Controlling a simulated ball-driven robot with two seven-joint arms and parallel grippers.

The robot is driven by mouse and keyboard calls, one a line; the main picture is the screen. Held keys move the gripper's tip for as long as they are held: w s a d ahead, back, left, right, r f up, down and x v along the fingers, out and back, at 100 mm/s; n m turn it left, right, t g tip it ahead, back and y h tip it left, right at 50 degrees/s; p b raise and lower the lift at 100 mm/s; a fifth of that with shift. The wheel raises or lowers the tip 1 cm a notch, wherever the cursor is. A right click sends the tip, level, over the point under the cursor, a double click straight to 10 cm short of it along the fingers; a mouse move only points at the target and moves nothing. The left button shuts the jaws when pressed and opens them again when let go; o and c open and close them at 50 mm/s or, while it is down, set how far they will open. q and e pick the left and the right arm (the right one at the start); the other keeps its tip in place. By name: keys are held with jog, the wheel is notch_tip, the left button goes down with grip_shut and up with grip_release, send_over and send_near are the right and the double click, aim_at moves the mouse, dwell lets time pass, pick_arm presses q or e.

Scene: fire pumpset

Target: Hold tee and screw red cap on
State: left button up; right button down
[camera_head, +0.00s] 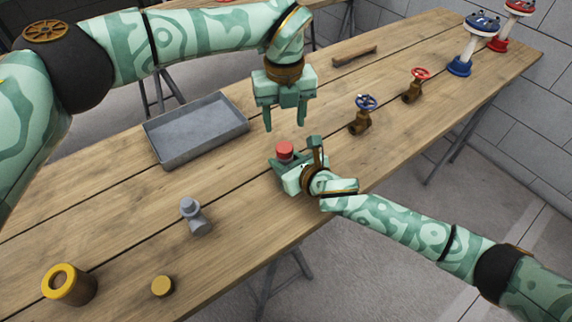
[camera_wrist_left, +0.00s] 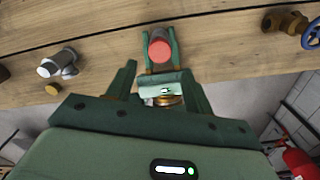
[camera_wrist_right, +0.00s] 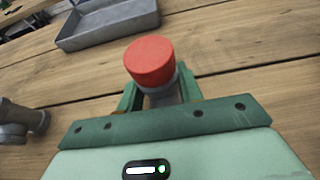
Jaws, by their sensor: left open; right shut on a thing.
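A red cap (camera_head: 285,148) sits on top of a grey fitting (camera_wrist_right: 165,97), seemingly the tee, which stands between the fingers of my right gripper (camera_wrist_right: 158,88). My right gripper is shut on this grey piece low over the table's near edge. Its lower part is hidden by the gripper. Whether the cap is threaded tight cannot be seen. The cap also shows in the left wrist view (camera_wrist_left: 159,50). My left gripper (camera_head: 284,127) is open and empty, pointing down just above the cap, apart from it.
A grey tray (camera_head: 195,130) lies behind and left on the wooden table. Another grey fitting (camera_head: 195,216), a yellow cap (camera_head: 162,286) and a yellow-rimmed cylinder (camera_head: 70,288) stand left. Blue (camera_head: 363,115) and red (camera_head: 414,86) handwheel valves stand right.

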aim_at(285, 147)
pick_arm(q)
jog(key=shift+f, duration=4.05)
jog(key=c, duration=1)
jog(key=m, duration=0.3)
jog(key=o, duration=1.1)
